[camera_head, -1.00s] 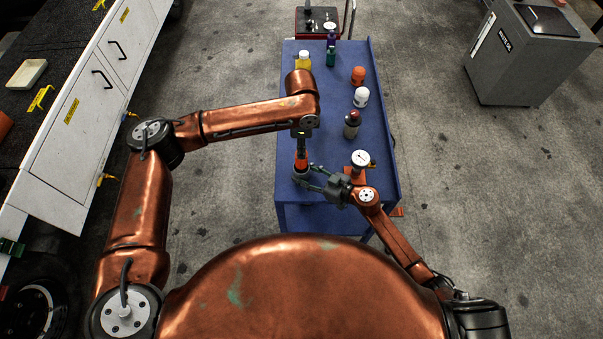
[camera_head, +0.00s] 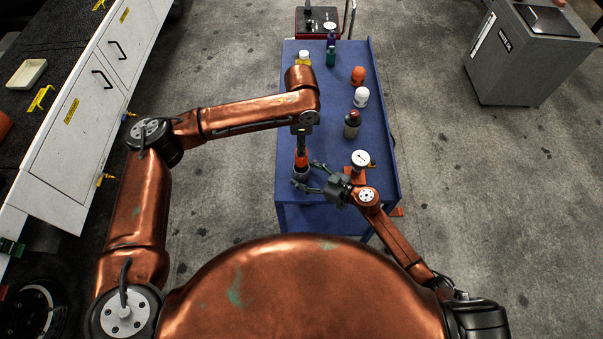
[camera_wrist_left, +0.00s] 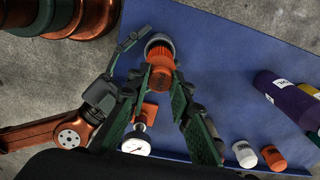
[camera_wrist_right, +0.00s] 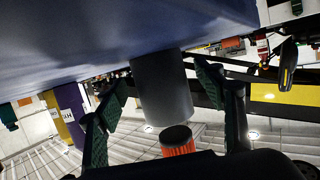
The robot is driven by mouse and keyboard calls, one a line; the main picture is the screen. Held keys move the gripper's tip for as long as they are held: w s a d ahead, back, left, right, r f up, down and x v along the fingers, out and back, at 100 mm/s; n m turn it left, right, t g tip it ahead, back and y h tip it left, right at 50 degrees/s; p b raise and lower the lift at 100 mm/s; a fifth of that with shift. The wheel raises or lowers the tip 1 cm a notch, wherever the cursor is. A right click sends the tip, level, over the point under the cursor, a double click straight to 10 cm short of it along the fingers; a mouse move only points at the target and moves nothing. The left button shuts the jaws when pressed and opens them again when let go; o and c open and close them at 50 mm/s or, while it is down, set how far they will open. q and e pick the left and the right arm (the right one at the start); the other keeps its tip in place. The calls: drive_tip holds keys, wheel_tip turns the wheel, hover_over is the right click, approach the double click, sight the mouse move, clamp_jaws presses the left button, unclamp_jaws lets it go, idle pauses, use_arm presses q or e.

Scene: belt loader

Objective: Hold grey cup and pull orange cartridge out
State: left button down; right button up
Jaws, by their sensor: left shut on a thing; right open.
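The grey cup (camera_head: 300,174) stands on the blue table near its front left. It also shows in the right wrist view (camera_wrist_right: 163,88), where the picture is upside down. My left gripper (camera_head: 301,149) is shut on the orange cartridge (camera_wrist_left: 160,72), directly above the cup. The cup's inside is mostly hidden.
On the blue table (camera_head: 340,90), a gauge (camera_head: 360,158) on an orange mount stands close to my right gripper. A red-topped grey bottle (camera_head: 352,125), a white jar (camera_head: 361,97) and an orange jar (camera_head: 358,75) line the right side. A yellow bottle (camera_head: 303,60) stands farther back.

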drive_tip(key=v, duration=1.2)
